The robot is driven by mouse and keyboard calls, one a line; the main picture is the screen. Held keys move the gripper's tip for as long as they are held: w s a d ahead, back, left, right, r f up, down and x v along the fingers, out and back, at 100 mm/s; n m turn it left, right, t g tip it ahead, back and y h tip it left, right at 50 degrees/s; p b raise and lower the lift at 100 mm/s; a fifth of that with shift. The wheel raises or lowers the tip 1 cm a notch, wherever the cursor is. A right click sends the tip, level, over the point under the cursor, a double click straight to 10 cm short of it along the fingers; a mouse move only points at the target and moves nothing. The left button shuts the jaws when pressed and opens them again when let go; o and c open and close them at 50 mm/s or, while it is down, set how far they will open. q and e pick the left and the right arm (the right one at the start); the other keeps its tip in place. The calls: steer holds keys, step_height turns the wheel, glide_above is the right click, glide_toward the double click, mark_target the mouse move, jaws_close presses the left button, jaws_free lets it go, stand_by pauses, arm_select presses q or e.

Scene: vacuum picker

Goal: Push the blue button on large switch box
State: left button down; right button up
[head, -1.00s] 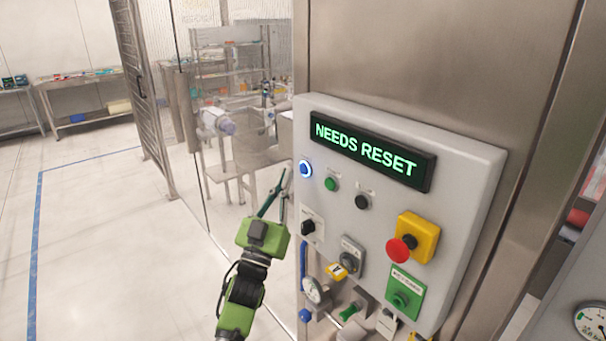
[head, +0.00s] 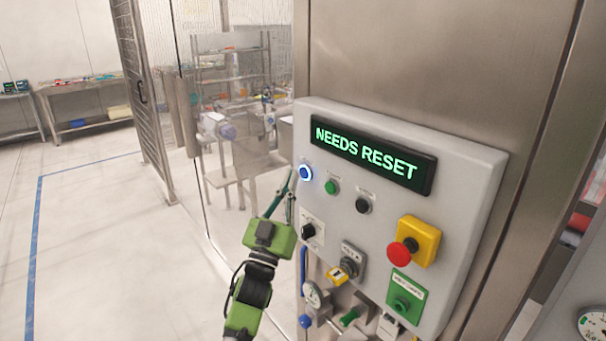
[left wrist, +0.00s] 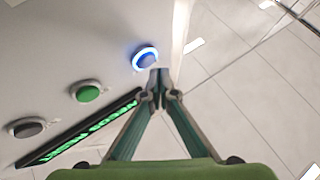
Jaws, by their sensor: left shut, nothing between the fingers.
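The large switch box (head: 400,150) is a light grey panel on a steel wall, with a display (head: 370,153) reading "NEEDS RESET" in green. The blue button (head: 306,173) with a glowing ring is at its upper left, below the display; it also shows in the left wrist view (left wrist: 145,58). My left gripper (head: 291,172) is shut and empty, its tips just left of the blue button in the head view. In the left wrist view its fingertips (left wrist: 159,74) appear just below the button. I cannot tell whether they touch it. My right gripper is not in view.
A green button (head: 331,187) and a black button (head: 362,205) sit right of the blue one. A red emergency button (head: 399,254) on a yellow block is lower right. A black knob (head: 308,231) is below. Open floor (head: 110,240) lies to the left.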

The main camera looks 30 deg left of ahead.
arm_select(q)
steer(key=shift+w, duration=0.1)
stand_by(0.7)
steer(key=shift+w+d, duration=0.15)
steer(key=shift+w, duration=0.2)
steer(key=shift+w+d+b, duration=0.15)
steer(key=shift+w+b, duration=0.15)
stand_by(0.7)
steer(key=shift+s, duration=0.1)
steer(key=shift+s+a+p, duration=0.3)
steer(key=shift+s, duration=0.35)
steer(key=shift+s, duration=0.1)
steer(key=shift+s+a+p, duration=0.25)
steer(key=shift+s+a, duration=0.1)
steer(key=shift+s, duration=0.4)
steer(key=shift+s+a+p, duration=0.3)
steer(key=shift+s, duration=0.4)
steer(key=shift+s+a+p, duration=0.25)
steer(key=shift+s+a, duration=0.1)
steer(key=shift+s, duration=0.4)
